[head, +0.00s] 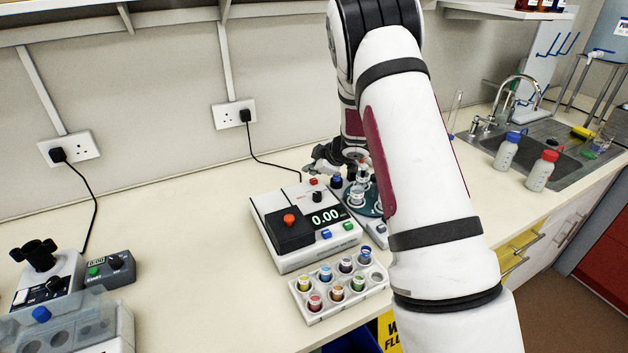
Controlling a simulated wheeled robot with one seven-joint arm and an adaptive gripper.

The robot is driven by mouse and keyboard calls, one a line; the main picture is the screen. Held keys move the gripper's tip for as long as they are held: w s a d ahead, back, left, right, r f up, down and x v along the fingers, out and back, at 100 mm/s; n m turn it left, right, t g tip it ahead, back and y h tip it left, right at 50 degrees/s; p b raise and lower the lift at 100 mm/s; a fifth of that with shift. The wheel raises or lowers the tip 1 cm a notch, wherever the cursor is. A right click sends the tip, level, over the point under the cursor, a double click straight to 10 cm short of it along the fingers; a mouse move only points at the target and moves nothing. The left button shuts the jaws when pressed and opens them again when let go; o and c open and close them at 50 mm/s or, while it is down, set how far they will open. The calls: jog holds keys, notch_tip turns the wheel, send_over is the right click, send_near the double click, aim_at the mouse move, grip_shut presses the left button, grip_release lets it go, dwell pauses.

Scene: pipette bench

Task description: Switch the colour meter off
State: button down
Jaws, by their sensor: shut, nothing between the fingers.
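The colour meter (285,259) is a white box on the bench with a black lid with a red knob (289,219). Its display (325,217) is lit and reads 0.00. Blue (326,235) and green (347,226) buttons sit at its front, and a small black knob (317,197) and a red button (314,181) sit towards its back. My gripper (320,165) is shut and empty, just behind the meter's back right corner. My arm hides part of the gripper. I cannot tell whether it touches anything.
A round dark carousel (368,204) with vials stands right of the meter, partly behind my arm. A white rack (318,316) of coloured vials is in front. A black cable runs from a wall socket (234,114) behind the meter.

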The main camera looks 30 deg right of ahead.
aim_at(312, 181)
jog(key=shift+f, duration=0.15)
jog(key=shift+f, duration=0.3)
jog(key=shift+f, duration=0.5)
dwell(1.0)
jog(key=shift+r, duration=0.95)
jog(key=shift+r+p, duration=1)
jog(key=shift+r, duration=2)
